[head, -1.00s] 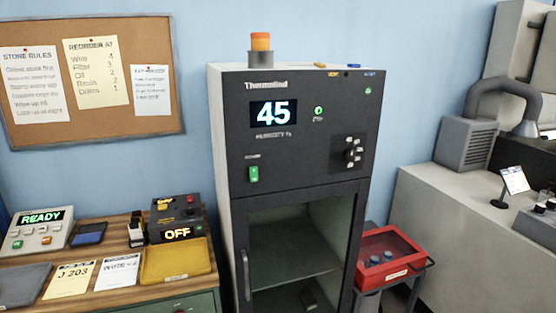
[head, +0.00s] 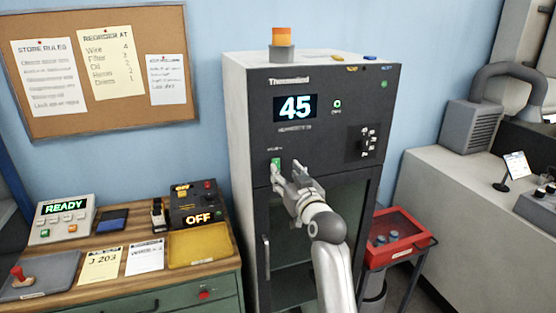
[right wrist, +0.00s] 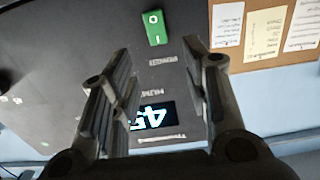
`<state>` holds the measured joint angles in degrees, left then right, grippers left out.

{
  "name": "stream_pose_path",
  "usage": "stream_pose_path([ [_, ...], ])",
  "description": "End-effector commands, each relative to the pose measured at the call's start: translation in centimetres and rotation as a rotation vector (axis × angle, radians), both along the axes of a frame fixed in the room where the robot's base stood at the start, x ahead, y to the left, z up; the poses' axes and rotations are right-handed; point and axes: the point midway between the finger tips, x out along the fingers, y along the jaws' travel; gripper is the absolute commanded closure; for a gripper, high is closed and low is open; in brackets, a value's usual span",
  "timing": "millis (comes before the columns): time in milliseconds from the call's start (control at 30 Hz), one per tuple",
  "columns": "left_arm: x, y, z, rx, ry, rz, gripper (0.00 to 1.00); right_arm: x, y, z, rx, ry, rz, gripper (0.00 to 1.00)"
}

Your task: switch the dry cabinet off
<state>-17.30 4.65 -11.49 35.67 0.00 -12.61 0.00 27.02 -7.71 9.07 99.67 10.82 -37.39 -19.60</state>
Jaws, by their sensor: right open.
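The dry cabinet (head: 240,160) is a tall dark-fronted unit with a glass door, and its display (head: 295,108) reads 45. Its green rocker switch (head: 275,164) is on the front panel at the lower left, below the display. My right gripper (head: 283,176) is in front of the panel, just at the switch's lower right in the head view. In the right wrist view the green switch (right wrist: 155,28), marked O and I, lies beyond the open, empty fingers (right wrist: 160,85). I cannot tell whether a finger touches the panel. My left gripper is not in view.
A wooden bench (head: 190,260) at the left holds a READY device (head: 62,215), an OFF box (head: 195,205) and a yellow tray (head: 199,246). A red bin (head: 395,238) on a cart stands right of the cabinet. A knob panel (head: 364,143) is at the panel's right.

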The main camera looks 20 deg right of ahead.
Motion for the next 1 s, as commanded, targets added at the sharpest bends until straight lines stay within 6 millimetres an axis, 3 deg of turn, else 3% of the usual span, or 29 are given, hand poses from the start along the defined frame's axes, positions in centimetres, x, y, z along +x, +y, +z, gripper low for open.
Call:
stream_pose_path([
  [200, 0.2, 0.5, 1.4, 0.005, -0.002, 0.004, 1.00, 3.3, 0.1, 0.3, 0.000, 0.001, 0.001, 0.57],
  [500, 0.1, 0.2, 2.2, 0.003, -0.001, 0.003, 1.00, 6.3, 0.2, 0.1, 0.000, 0.000, 0.000, 0.57],
  [967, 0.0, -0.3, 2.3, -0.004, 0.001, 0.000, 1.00, 7.0, 0.2, -0.1, -0.001, 0.000, -0.001, 0.57],
  [1000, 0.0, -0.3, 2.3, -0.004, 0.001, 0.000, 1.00, 7.0, 0.2, -0.1, -0.001, 0.000, -0.001, 0.61],
])
